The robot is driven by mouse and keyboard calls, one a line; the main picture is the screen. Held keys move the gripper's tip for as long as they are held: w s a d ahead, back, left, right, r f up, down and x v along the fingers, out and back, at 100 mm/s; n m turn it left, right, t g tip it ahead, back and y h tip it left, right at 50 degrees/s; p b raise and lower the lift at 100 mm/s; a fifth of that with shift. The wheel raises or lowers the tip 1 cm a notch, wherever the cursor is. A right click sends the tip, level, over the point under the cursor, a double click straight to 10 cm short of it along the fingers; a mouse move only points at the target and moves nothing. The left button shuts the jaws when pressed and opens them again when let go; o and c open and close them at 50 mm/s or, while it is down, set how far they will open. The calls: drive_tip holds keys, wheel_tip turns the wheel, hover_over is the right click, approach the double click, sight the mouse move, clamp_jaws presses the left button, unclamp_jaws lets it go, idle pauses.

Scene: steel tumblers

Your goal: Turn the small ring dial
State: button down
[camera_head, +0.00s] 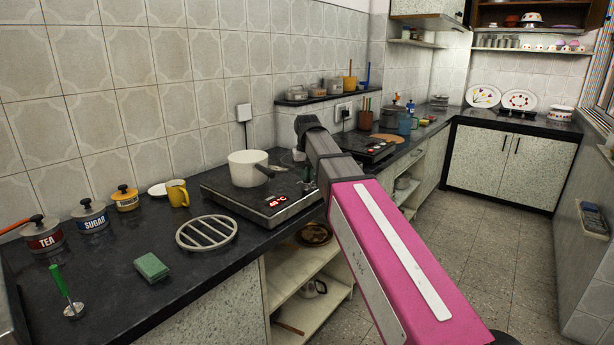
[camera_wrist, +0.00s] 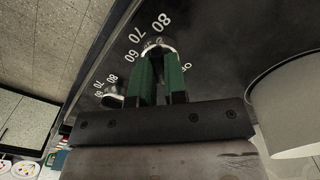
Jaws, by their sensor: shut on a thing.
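My gripper (camera_wrist: 160,62) has green fingers and is shut on a small dial (camera_wrist: 157,43) on a dark hob top (camera_wrist: 215,45). Numbers such as 60, 70 and 80 are printed around this dial, and its pale rim shows between and beyond the fingertips. A second dial (camera_wrist: 112,100), with smaller-looking numbers, sits to the lower left in the wrist view, apart from the fingers. In the head view my gripper (camera_head: 308,182) points down at the right part of the black hob (camera_head: 225,190); the dials are too small to make out there.
A white pot (camera_head: 248,170) with a dark handle stands on the hob close to my gripper; its side (camera_wrist: 290,105) shows in the wrist view. A red display (camera_head: 278,201) glows on the hob's front. A round metal trivet (camera_head: 206,233) and yellow mug (camera_head: 177,193) are to the left.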

drive_tip(key=n, duration=0.4)
drive_tip(key=shift+n, duration=1.7)
drive_tip(key=c, duration=1.2)
unclamp_jaws()
drive_tip(key=shift+o, duration=0.2)
wheel_tip(320, 180, up, 11)
drive_tip(key=shift+f, duration=0.1)
